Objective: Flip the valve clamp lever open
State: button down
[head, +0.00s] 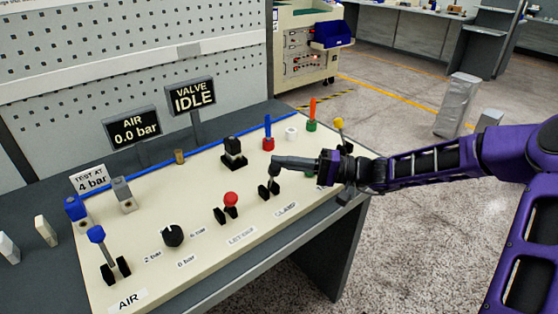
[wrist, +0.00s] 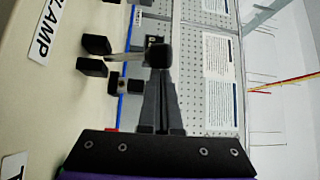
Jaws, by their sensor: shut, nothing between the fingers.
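The clamp lever (head: 273,174) stands on the cream panel behind the CLAMP label (head: 285,211), its stem roughly upright between two black base blocks. In the wrist view the grey stem (wrist: 125,57) runs from the black blocks to a dark knob (wrist: 160,54). My gripper (head: 277,161) is shut and empty, with its fingertips at the lever's top end. In the wrist view the closed fingers (wrist: 161,82) end right at the knob and overlap it in the picture; I cannot tell whether they touch.
The red-knobbed lever (head: 230,200), black dial (head: 173,236) and blue-knobbed AIR lever (head: 97,236) stand left of my gripper. A black block fixture (head: 233,150) and a red-based blue post (head: 268,140) stand behind. The valve display (head: 193,95) reads IDLE; the air display (head: 133,130) reads 0.0 bar.

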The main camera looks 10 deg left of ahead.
jog(key=shift+s+d+f, duration=0.3)
jog(key=shift+s+d, duration=0.15)
jog(key=shift+d, duration=0.1)
jog(key=shift+s+d, duration=0.1)
dwell(0.4)
jog(key=w+r+p, duration=0.2)
jog(key=w, duration=0.2)
jog(key=d+f, duration=0.1)
jog(key=d, duration=0.1)
jog(key=d+f, duration=0.1)
jog(key=d, duration=0.2)
jog(key=d+f, duration=0.2)
jog(key=d, duration=0.1)
jog(key=shift+w+b, duration=0.3)
jog(key=shift+w, duration=0.05)
